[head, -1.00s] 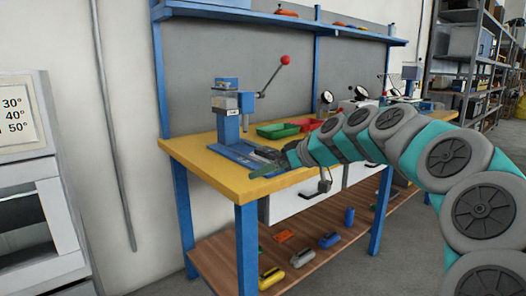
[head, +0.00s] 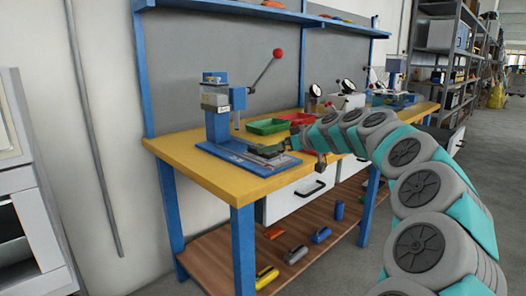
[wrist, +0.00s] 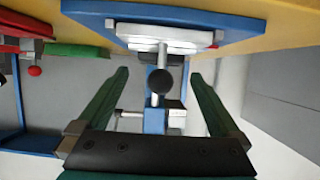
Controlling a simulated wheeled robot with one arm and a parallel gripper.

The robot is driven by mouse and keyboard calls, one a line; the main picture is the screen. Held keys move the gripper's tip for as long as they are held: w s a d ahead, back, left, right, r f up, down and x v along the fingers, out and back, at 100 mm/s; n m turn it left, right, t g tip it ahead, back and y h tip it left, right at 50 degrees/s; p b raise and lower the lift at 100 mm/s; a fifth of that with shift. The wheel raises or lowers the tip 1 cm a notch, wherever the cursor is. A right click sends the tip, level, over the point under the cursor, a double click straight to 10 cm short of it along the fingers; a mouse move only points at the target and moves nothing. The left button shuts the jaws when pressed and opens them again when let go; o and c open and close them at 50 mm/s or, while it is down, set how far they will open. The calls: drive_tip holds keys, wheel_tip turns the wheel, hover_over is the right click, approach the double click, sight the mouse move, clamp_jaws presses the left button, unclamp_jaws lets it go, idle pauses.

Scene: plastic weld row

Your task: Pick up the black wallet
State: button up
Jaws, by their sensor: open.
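The blue bench press (head: 217,125) with its red-knobbed lever stands behind my gripper. A green tray (head: 268,126) and a red tray (head: 298,118) lie beside it. The lower shelf (head: 225,265) holds several tools. Floor at the right is open.

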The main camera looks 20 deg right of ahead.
drive_tip(key=p+x, duration=0.1)
drive_tip(key=x, duration=0.3)
drive_tip(key=shift+w+f, duration=0.2)
drive_tip(key=shift+c, duration=0.4)
drive_tip(key=c, duration=1.4)
wheel_tip(320, 180, up, 10)
drive_tip(key=shift+s+r+b, duration=0.1)
drive_tip(key=shift+b, duration=0.35)
drive_tip(key=shift+c, duration=0.2)
